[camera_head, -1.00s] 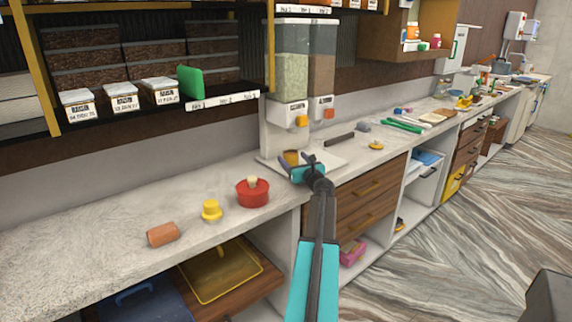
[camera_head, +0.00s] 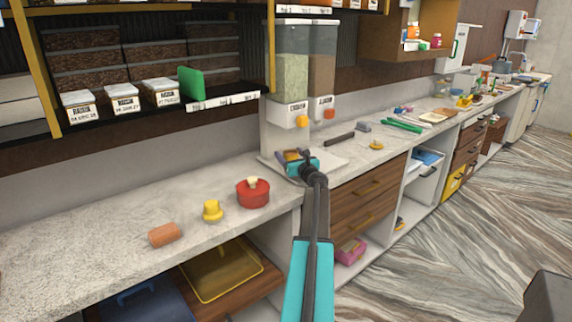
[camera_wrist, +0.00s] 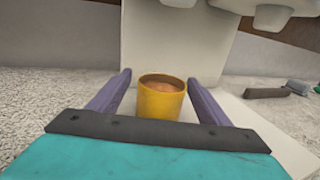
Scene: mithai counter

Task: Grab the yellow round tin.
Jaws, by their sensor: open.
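The yellow round tin (camera_wrist: 161,100) stands upright on the white base plate of the dispenser, with a brown filling showing at its open top. In the wrist view it sits between the two fingers of my open gripper (camera_wrist: 160,95), with a gap to each finger. In the head view my gripper (camera_head: 296,157) is at the dispenser's foot and mostly hides the tin, of which only a small yellowish part (camera_head: 291,155) shows.
The dispenser (camera_head: 292,75) rises just behind the tin, with its spouts above. On the counter to the left are a red pot (camera_head: 253,195), a yellow knobbed item (camera_head: 212,212) and an orange-brown block (camera_head: 164,235). A dark bar (camera_head: 339,139) lies to the right.

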